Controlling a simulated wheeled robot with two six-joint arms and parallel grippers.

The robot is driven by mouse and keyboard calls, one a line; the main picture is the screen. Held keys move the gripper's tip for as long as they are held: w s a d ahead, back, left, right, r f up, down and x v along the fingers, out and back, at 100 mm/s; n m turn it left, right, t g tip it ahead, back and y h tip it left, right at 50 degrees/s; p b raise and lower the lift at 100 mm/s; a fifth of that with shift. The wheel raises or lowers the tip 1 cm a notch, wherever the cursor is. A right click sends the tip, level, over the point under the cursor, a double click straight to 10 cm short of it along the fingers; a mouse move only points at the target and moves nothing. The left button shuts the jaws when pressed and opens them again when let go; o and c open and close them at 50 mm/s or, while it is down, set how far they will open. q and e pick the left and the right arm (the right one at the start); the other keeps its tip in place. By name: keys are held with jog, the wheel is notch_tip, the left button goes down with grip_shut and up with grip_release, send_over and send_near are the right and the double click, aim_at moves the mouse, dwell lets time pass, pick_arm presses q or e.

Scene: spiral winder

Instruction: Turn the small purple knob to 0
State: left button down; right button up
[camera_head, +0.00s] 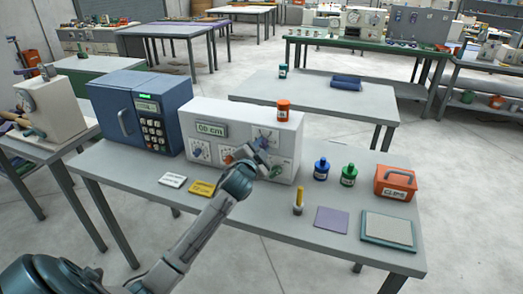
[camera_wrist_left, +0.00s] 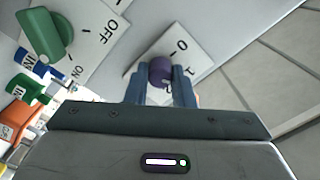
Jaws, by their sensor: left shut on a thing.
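The small purple knob (camera_wrist_left: 161,70) sits on a white plate (camera_wrist_left: 187,36) marked 0 and 1 in the left wrist view. My left gripper (camera_wrist_left: 160,92) has its two blue fingers on either side of the knob and is shut on it. I cannot tell clearly which mark the knob points at. In the head view my left gripper (camera_head: 264,157) is at the right part of the white winder's front (camera_head: 285,135) and hides the knob there. My right gripper is not in view.
A green knob (camera_wrist_left: 44,35) with an ON/OFF plate is near the gripper. A red jar (camera_head: 283,109) stands on the winder. Blue (camera_head: 321,170) and green (camera_head: 348,176) bottles and an orange box (camera_head: 395,184) stand to the right. A blue oven-like machine (camera_head: 140,112) is left.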

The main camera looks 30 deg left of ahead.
pick_arm(q)
jog(key=n+b, duration=0.1)
jog(key=n, duration=0.2)
jog(key=shift+f+n, duration=0.1)
jog(key=shift+n, duration=0.2)
jog(key=n+b, duration=0.4)
jog(key=n, duration=0.5)
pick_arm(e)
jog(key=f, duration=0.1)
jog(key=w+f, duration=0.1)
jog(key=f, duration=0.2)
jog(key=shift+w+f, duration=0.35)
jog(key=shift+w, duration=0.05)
pick_arm(q)
jog(key=shift+n, duration=0.3)
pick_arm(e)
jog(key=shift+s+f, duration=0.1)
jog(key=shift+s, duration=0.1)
pick_arm(q)
jog(key=c, duration=1.4)
grip_release()
jog(key=shift+o, duration=0.8)
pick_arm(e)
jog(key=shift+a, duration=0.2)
pick_arm(q)
jog(key=shift+s, duration=0.1)
